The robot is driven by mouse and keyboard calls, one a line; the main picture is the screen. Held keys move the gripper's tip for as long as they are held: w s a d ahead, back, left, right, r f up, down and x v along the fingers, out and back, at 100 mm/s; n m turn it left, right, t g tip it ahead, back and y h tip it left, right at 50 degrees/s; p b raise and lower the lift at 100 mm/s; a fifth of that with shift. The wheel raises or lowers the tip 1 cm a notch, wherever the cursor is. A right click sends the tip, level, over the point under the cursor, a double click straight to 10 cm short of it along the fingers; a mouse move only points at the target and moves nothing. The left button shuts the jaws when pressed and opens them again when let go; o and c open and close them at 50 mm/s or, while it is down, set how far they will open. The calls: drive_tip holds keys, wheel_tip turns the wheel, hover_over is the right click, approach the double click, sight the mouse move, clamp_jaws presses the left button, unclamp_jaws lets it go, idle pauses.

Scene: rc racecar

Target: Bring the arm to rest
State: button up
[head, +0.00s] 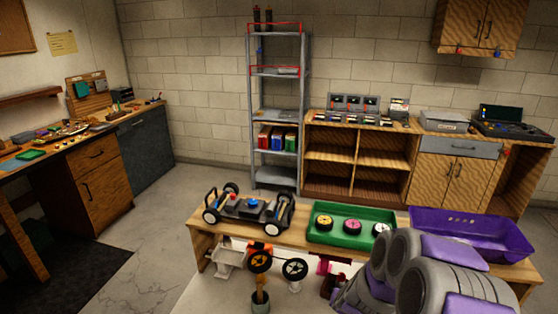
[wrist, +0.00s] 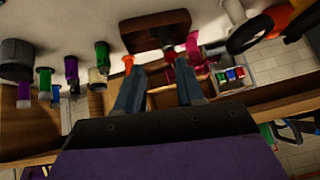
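My arm (head: 455,280), in grey and purple, fills the lower right of the head view and hides part of the workbench. My gripper (wrist: 161,72) shows in the wrist view with its two blue-grey fingers apart and nothing seen between them. A dark reddish-brown block-like thing (wrist: 155,32) appears beyond the fingertips. In the head view, I cannot make out the gripper's fingers.
The workbench (head: 207,238) carries a car chassis (head: 252,206), a green tray (head: 350,237) with wheels and a purple bin (head: 480,232). Two wheels (head: 260,262) (head: 295,269) stand nearer. A metal shelf (head: 280,103) stands behind; floor is clear at left.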

drive_tip(key=s+a+r+n+g+y, duration=0.4)
drive_tip(key=s+a+r, duration=0.7)
drive_tip(key=s+r, duration=0.15)
drive_tip(key=s+d+r+g, duration=0.1)
drive_tip(key=s+r, duration=0.1)
drive_tip(key=s, duration=0.6)
drive_tip(key=s+d+r+g+h, duration=0.1)
drive_tip(key=s+r+g, duration=0.1)
drive_tip(key=s, duration=0.7)
drive_tip(key=s+d+r+g+h, duration=0.1)
drive_tip(key=s+r+g, duration=0.1)
drive_tip(key=s, duration=0.7)
drive_tip(key=shift+d+r+n, duration=0.35)
drive_tip(key=shift+r+n, duration=0.05)
drive_tip(key=shift+r, duration=0.5)
